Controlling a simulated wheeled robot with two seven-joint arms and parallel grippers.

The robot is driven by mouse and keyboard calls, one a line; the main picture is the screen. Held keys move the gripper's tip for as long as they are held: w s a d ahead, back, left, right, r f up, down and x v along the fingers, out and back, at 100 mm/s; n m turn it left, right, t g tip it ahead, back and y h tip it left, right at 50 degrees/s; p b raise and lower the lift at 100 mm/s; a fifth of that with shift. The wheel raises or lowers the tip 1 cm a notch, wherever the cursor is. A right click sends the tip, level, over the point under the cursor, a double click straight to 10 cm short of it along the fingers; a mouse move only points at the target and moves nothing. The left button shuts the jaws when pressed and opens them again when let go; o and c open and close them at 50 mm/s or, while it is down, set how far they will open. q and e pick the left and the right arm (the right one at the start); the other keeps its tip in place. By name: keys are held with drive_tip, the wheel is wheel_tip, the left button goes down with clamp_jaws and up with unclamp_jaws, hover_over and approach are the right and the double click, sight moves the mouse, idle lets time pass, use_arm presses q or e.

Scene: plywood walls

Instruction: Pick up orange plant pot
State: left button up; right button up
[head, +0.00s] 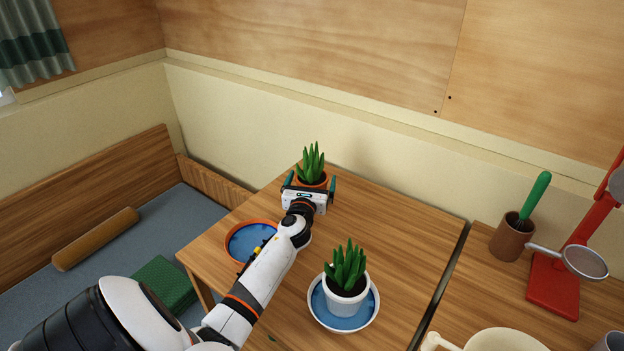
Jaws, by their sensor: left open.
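The orange plant pot (323,184) holds a spiky green plant (311,163) and stands near the far corner of the wooden table. My left gripper (309,186) reaches over the table to it, with its teal-tipped fingers apart on either side of the pot. The gripper body hides most of the pot, so I cannot tell whether the fingers touch it. My right gripper is not in the head view.
An orange-rimmed blue saucer (231,250) lies left of my forearm. A white pot (346,299) with a plant sits in a white-rimmed blue saucer (316,314) to its right. A second table holds a brown cup (508,243) and a red stand (553,285). A wall runs behind.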

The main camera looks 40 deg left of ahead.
use_arm(q)
drive_tip(key=shift+w+a+f, duration=0.1)
drive_tip(key=shift+w+a, duration=0.15)
drive_tip(key=shift+w, duration=0.2)
drive_tip(key=shift+c, duration=0.2)
drive_tip(key=shift+s, duration=0.1)
drive_tip(key=c, duration=1.2)
drive_tip(key=shift+r, duration=0.25)
drive_tip(key=shift+c, duration=0.3)
